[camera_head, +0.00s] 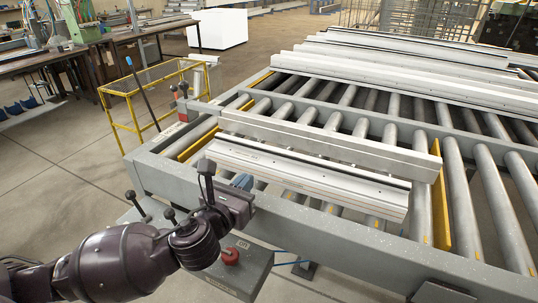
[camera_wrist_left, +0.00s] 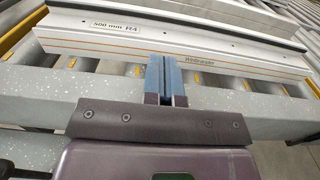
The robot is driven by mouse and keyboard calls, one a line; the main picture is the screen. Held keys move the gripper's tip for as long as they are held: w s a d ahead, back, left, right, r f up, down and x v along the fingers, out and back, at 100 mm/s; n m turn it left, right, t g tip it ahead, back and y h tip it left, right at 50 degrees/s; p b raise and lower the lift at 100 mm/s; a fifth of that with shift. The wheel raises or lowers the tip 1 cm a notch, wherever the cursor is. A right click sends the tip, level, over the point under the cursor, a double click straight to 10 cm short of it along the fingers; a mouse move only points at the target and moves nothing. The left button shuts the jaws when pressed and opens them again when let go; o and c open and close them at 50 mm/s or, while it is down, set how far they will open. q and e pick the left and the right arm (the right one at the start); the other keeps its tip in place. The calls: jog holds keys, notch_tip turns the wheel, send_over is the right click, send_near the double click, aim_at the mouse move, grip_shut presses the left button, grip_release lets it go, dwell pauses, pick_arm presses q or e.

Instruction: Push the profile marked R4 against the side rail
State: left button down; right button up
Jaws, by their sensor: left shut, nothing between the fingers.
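The profile marked R4 (camera_head: 320,182) is a long pale aluminium bar lying across the rollers near the front of the roller table. Its label "500 mm R4" (camera_wrist_left: 115,26) reads clearly in the left wrist view. A long grey bar that looks like the side rail (camera_head: 320,140) runs along its far side; I cannot tell whether they touch. My left gripper (camera_head: 243,181) is shut and empty, with blue fingertips at the profile's near side. In the left wrist view the fingertips (camera_wrist_left: 164,62) overlap its near face; contact is uncertain. My right gripper is out of view.
The grey speckled table frame (camera_head: 330,238) runs along the front. A yellow strip (camera_head: 440,205) stands beyond the profile's right end. Several more profiles (camera_head: 400,75) lie at the back. A control box with a red button (camera_head: 231,257) sits below my left gripper.

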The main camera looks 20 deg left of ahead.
aim_at(270, 160)
pick_arm(q)
jog(key=w, duration=1.1)
jog(key=shift+w+d, duration=0.1)
jog(key=shift+d, duration=0.1)
jog(key=shift+w, duration=0.15)
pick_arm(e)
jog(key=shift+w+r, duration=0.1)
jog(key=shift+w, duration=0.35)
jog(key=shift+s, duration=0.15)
pick_arm(q)
jog(key=shift+w, duration=0.55)
jog(key=w+p, duration=0.1)
jog(key=w, duration=0.4)
jog(key=shift+w+d, duration=0.1)
jog(key=shift+w, duration=0.2)
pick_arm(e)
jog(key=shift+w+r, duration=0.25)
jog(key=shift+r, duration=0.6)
